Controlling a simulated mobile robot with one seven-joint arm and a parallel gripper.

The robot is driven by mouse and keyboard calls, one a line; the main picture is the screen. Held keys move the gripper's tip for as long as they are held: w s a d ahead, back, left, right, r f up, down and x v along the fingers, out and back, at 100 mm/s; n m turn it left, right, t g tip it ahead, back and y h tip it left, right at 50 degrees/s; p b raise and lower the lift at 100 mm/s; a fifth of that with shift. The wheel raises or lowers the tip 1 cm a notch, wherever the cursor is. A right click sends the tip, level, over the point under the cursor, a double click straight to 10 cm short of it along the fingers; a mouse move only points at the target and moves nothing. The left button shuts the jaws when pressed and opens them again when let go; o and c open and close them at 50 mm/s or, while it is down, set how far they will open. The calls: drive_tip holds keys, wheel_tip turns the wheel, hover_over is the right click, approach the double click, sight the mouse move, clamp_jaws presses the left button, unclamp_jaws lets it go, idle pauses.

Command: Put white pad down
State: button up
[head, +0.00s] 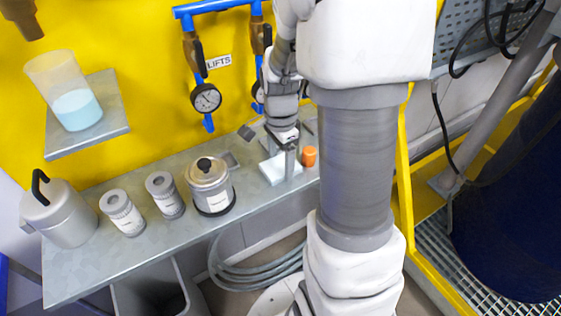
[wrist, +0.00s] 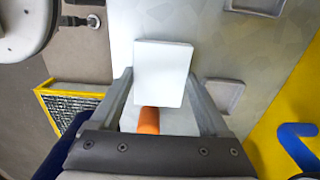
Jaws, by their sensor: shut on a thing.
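The white pad (wrist: 163,72) sits between the two fingertips of my gripper (wrist: 160,80) in the wrist view, its flat face to the camera. My gripper is shut on it. In the head view the white pad (head: 272,172) shows at the grey metal shelf (head: 245,197), below my gripper (head: 289,164), and partly hidden by it. I cannot tell whether the pad touches the shelf. An orange cylinder (head: 309,156) stands just right of the gripper; it also shows between the fingers in the wrist view (wrist: 148,120).
A lidded metal pot (head: 213,198) stands left of the pad, with two grey jars (head: 124,214) (head: 166,196) and a handled canister (head: 70,215) farther left. Gauges (head: 206,98) on blue pipes hang above the shelf. A yellow rail (head: 404,190) is to the right.

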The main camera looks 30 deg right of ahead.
drive_tip(key=o, duration=1.2)
drive_tip(key=shift+f, duration=0.1)
drive_tip(key=shift+c, duration=0.2)
